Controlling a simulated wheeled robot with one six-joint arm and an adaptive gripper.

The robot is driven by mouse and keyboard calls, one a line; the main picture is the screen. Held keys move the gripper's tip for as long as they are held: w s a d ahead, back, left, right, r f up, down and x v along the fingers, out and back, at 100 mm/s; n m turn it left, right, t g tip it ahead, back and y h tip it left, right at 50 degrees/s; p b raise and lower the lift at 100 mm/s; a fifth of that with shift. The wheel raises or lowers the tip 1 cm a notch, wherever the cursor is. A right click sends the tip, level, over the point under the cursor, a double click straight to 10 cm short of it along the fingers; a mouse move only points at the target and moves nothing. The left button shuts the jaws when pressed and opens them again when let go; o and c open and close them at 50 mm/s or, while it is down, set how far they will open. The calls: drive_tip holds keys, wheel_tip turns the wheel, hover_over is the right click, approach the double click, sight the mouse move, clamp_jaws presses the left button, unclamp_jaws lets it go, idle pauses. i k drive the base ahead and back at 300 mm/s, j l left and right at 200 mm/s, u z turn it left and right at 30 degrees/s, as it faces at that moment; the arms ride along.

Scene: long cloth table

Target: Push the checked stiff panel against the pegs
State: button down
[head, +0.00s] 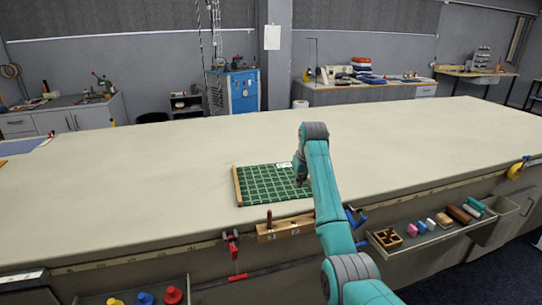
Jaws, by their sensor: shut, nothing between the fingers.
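The checked panel (268,188) is green with pale lines and lies flat on the long cloth table (130,195) near its front edge. A light wooden strip (237,187) runs along its left side; I cannot tell a gap between them. My gripper (300,184) is small and dark at the end of my teal arm, shut and empty, at the panel's right side. The arm hides part of that side, and I cannot tell whether the fingertips touch the panel. No pegs can be made out clearly on the table top.
A wooden block with an upright handle (285,228) is at the table's front edge, beside a red clamp (232,242). A tray (430,237) with small blocks hangs at the front right. The table top is clear behind and left of the panel.

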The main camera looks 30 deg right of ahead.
sight(265, 184)
drive_tip(key=i+l, duration=0.2)
drive_tip(key=i, duration=0.2)
drive_tip(key=i+l, duration=0.2)
drive_tip(key=i, duration=0.2)
drive_tip(key=i+l, duration=0.2)
drive_tip(key=i, duration=0.15)
